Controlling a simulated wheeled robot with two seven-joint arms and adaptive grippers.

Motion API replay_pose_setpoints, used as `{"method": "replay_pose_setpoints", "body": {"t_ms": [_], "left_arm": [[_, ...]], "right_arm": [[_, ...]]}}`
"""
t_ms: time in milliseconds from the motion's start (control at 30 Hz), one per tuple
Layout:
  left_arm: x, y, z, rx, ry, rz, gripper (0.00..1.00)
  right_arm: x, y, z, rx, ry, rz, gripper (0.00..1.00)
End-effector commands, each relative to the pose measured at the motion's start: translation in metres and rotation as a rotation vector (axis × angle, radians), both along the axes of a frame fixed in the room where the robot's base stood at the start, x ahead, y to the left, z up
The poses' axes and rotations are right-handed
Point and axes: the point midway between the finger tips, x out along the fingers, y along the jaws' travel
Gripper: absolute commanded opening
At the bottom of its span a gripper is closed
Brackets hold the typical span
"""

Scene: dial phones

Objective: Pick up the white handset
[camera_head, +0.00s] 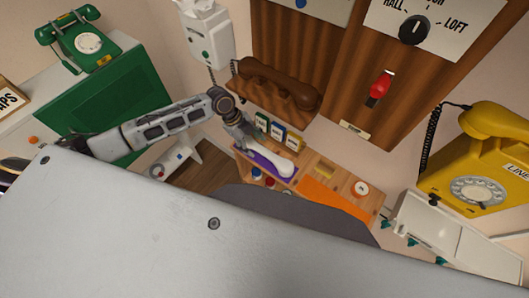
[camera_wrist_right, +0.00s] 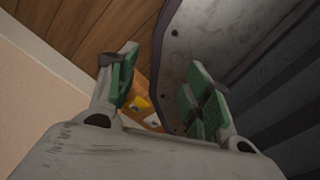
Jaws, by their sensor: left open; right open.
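The white handset (camera_head: 278,164) lies on a purple mat (camera_head: 246,157) on the wooden desk, in the middle of the head view. My left gripper (camera_head: 246,140) comes down from the left over the upper-left end of the handset. Its fingers are small here and are open, and whether they touch the handset cannot be told. My right gripper (camera_wrist_right: 160,85) is open in the right wrist view, with nothing between its green-padded fingers. It is not visible in the head view.
A brown handset (camera_head: 280,84) rests on the wooden wall panel above the desk. A green dial phone (camera_head: 82,40) is at the upper left, a yellow dial phone (camera_head: 482,165) at the right. An orange mat (camera_head: 335,197) lies right of the purple one. Small labelled boxes (camera_head: 277,132) stand behind the handset.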

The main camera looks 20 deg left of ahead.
Motion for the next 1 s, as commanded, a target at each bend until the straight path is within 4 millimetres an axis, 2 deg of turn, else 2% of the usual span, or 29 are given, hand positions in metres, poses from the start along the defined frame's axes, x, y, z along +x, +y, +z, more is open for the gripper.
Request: {"method": "replay_pose_setpoints", "body": {"t_ms": [100,267,633,833,1000], "left_arm": [[0.001,-0.009,0.001,-0.001,0.000,-0.001,0.59],[0.001,-0.013,0.000,0.001,0.000,0.000,0.59],[0.001,-0.015,0.000,0.000,0.000,0.000,0.59],[0.001,-0.027,0.001,-0.001,0.001,-0.001,0.59],[0.001,-0.035,-0.021,-0.001,0.002,0.001,0.59]], "right_arm": [[-0.001,0.006,0.002,0.006,0.001,0.000,0.50],[-0.002,0.007,0.002,0.008,0.003,0.000,0.50],[-0.003,-0.003,0.002,-0.003,0.002,0.002,0.50],[-0.003,-0.008,0.005,-0.008,0.002,0.002,0.50],[-0.003,-0.007,0.005,-0.008,0.002,0.001,0.50]]}}
